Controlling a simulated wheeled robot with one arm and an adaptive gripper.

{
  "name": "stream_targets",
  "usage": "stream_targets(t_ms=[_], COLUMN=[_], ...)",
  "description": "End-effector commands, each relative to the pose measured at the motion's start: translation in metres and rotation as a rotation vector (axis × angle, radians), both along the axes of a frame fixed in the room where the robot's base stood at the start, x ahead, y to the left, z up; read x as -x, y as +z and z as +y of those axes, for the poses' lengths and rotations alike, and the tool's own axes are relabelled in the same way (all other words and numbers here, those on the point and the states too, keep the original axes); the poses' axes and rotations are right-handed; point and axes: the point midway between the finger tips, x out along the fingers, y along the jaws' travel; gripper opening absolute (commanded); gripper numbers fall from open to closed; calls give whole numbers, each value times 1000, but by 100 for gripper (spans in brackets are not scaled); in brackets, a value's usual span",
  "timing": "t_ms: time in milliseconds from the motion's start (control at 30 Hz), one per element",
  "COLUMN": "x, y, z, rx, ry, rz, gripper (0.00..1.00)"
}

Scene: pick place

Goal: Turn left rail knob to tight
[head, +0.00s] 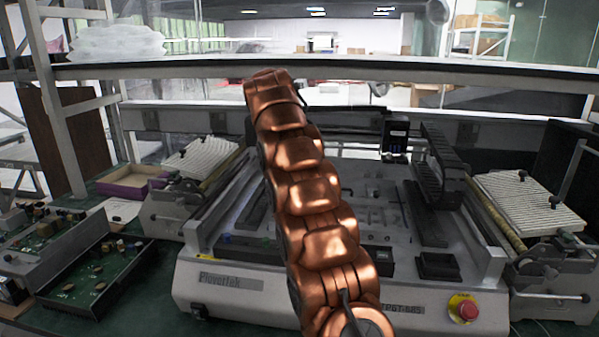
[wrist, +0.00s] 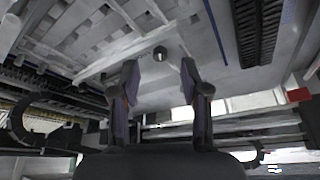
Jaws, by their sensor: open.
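In the wrist view my gripper (wrist: 159,70) is open, with its two dark fingers apart and nothing between them. A small round grey knob (wrist: 160,53) sits on a pale surface just beyond the fingertips, roughly centred on the gap. The fingers appear apart from it. I cannot tell from the view whether this is the left rail knob or how far it is turned. In the head view my copper arm crosses the middle of the machine (head: 225,283), and my gripper is not visible. No rail knob can be made out clearly there.
A red emergency button (head: 464,309) is on the machine's front right. Striped feeder trays stand at the left (head: 203,157) and right (head: 527,201). Open boxes with green circuit boards (head: 95,280) lie at lower left. A white beam (head: 400,72) spans the back.

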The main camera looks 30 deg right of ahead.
Motion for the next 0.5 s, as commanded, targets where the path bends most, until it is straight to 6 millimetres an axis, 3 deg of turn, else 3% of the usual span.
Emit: stream_targets(t_ms=[500], x=[19], y=[0], z=[53], rx=[1], ry=[1], rz=[2], gripper=[46])
